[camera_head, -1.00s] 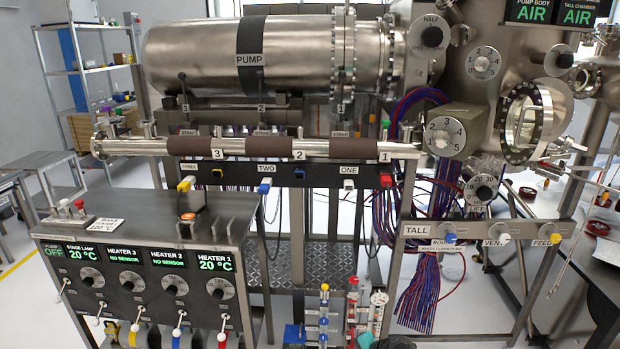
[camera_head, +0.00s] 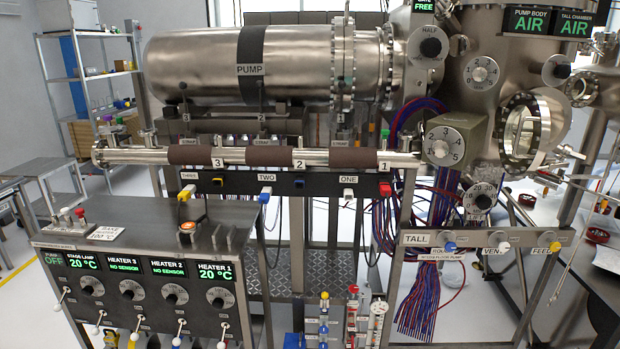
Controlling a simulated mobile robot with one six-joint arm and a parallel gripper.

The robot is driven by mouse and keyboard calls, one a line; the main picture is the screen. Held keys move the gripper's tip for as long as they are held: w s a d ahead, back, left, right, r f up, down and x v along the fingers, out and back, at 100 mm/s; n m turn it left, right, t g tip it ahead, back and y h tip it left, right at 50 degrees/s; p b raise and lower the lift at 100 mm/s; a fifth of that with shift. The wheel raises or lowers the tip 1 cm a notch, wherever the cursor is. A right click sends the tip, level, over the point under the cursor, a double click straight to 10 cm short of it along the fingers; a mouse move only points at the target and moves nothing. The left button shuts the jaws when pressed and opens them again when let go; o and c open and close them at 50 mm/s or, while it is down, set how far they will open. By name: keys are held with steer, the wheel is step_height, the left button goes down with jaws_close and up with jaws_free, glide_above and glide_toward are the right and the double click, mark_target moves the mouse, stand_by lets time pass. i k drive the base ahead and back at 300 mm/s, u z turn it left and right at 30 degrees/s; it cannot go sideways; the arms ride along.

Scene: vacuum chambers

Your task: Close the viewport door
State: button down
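The viewport (camera_head: 506,133) is a round bolted metal port on the chamber body at the right. Light shows through its ring, and pale and dark shapes are visible inside the opening. I cannot clearly tell a separate door panel from the ring, nor the door's exact angle. My gripper is not in view, so its state and its distance from the viewport do not show.
A control console (camera_head: 150,225) with knobs and levers stands at the lower left. A horizontal tube (camera_head: 325,157) and a valve rail (camera_head: 480,239) cross in front of the chambers. Floor shows at the far left. A dark bench (camera_head: 600,285) is at the right edge.

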mark_target(536, 103)
steer(key=k, duration=0.6)
steer(key=u, duration=0.7)
steer(key=i, duration=1.2)
steer(key=u, duration=0.3)
